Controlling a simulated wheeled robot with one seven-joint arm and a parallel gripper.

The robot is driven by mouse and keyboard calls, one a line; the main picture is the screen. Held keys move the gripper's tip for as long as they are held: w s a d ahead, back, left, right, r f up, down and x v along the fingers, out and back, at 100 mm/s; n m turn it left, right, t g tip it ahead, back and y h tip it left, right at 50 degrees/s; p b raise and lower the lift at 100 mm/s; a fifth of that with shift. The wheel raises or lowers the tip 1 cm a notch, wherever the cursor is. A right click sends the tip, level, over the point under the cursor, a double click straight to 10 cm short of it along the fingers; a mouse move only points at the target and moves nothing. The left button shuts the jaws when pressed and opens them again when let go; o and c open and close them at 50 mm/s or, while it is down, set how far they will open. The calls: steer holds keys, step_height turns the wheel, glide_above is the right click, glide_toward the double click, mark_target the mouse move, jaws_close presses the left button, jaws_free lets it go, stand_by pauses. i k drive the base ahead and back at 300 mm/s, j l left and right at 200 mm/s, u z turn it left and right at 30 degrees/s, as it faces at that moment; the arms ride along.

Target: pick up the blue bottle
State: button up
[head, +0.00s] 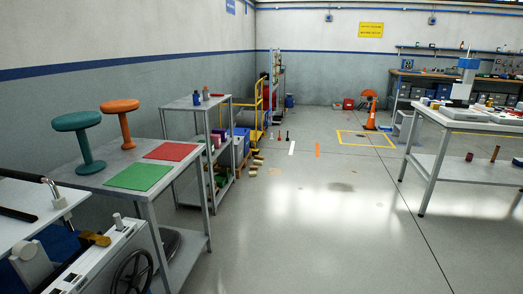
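A small blue bottle-like object (196,98) stands upright on the top of a grey metal shelf table (182,105) left of the picture's middle. It is small at this distance, so its details are unclear. An orange-brown bottle-like object (205,93) stands just to its right, and a flat red item (217,95) lies further right on the same top. My gripper is not in view, and nothing is seen touching the blue object.
A nearer grey table (92,180) holds a green stool (78,138), an orange stool (122,118), a green mat (139,177) and a red mat (171,151). A machine with a handwheel (132,272) fills the lower left. A workbench (440,170) stands right. The middle floor is clear.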

mark_target(196, 97)
steer(key=i, duration=0.9)
steer(key=i+u, duration=0.1)
steer(key=i, duration=0.8)
steer(key=i+l, duration=0.15)
steer(key=i, duration=0.8)
steer(key=i+l+u, duration=0.1)
steer(key=i, duration=0.8)
steer(key=i+l+u, duration=0.1)
steer(key=i+u, duration=0.35)
steer(key=i+l+u, duration=0.25)
steer(key=u, duration=0.2)
steer(key=i+l+u, duration=0.3)
steer(key=u, duration=0.15)
steer(key=i+l+u, duration=0.2)
steer(key=l+u, duration=0.25)
